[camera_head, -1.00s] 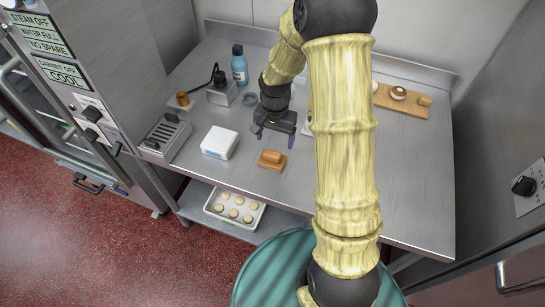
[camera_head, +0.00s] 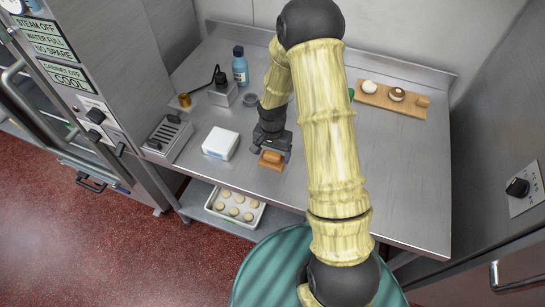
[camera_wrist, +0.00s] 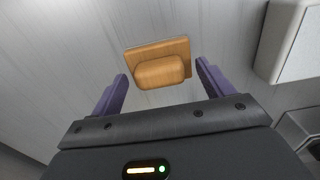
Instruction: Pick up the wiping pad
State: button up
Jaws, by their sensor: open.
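The wiping pad (camera_head: 271,159) is a small orange-brown block with a rounded grip on top, lying on the steel table near its front edge. It also shows in the wrist view (camera_wrist: 160,72), ahead of my fingertips. My gripper (camera_head: 271,150) is just above and behind the pad in the head view. In the wrist view my gripper (camera_wrist: 162,82) has its two purple fingers apart, one to each side of the pad's grip, with nothing held. Whether the fingers touch the pad cannot be told.
A white box (camera_head: 220,143) stands left of the pad; it is at the right in the wrist view (camera_wrist: 288,40). A wooden board (camera_head: 372,98) lies back right. A tray of dough (camera_head: 262,211) sits below.

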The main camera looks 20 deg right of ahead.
jog(key=shift+f, duration=0.45)
jog(key=shift+c, duration=0.2)
jog(key=c, duration=1.1)
